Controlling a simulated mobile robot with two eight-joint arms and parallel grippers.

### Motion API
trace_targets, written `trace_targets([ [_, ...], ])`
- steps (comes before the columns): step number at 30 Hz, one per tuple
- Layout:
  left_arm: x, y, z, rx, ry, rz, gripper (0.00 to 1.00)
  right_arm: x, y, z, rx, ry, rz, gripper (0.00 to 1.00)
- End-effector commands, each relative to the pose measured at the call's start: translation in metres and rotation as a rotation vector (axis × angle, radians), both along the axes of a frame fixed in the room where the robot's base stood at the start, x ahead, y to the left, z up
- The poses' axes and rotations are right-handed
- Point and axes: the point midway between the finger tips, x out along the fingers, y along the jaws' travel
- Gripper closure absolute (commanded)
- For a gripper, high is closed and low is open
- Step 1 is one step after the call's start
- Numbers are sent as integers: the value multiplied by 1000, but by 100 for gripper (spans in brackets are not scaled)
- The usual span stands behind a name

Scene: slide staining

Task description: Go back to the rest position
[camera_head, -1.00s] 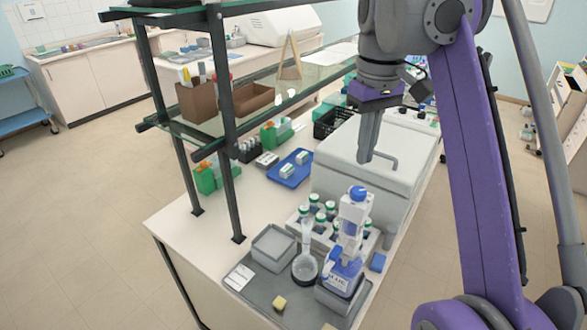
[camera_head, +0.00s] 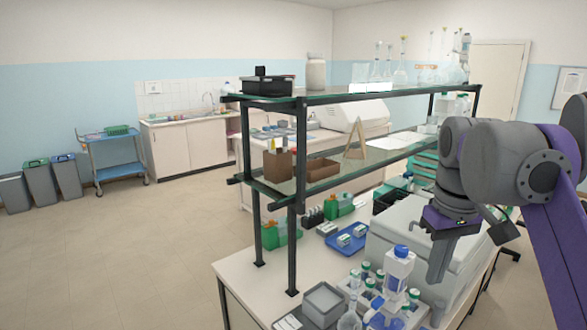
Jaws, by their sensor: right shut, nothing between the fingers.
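My right gripper (camera_head: 438,262) hangs from the purple and grey arm at the right of the head view. It points down, with its fingers closed together and nothing visible between them. It is in front of the light grey box-shaped unit (camera_head: 400,222) on the bench, to the right of the white bottle with a blue cap (camera_head: 398,272). My left gripper is out of the picture.
The bench (camera_head: 240,268) carries a two-level glass shelf with dark posts (camera_head: 292,250). A blue tray (camera_head: 349,240), a grey box (camera_head: 323,303) and green-capped bottles stand close by. Open floor (camera_head: 120,250) lies to the left. A blue cart (camera_head: 112,157) stands farther back.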

Motion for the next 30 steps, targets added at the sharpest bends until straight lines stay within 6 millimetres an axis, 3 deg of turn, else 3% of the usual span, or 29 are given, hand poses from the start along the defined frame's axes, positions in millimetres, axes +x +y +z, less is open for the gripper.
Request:
trace_targets([
  [5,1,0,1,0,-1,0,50,-4,14,-50,-6,-100,-29,100],
  [8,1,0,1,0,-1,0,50,-14,23,-92,-3,-170,-52,100],
  [15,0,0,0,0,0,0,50,-66,48,-229,25,-360,-110,100],
  [19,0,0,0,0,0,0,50,-94,56,-286,45,-433,-132,100],
  [24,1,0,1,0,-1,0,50,-113,60,-320,60,-478,-148,100],
  [30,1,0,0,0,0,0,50,-114,60,-323,62,-483,-149,100],
])
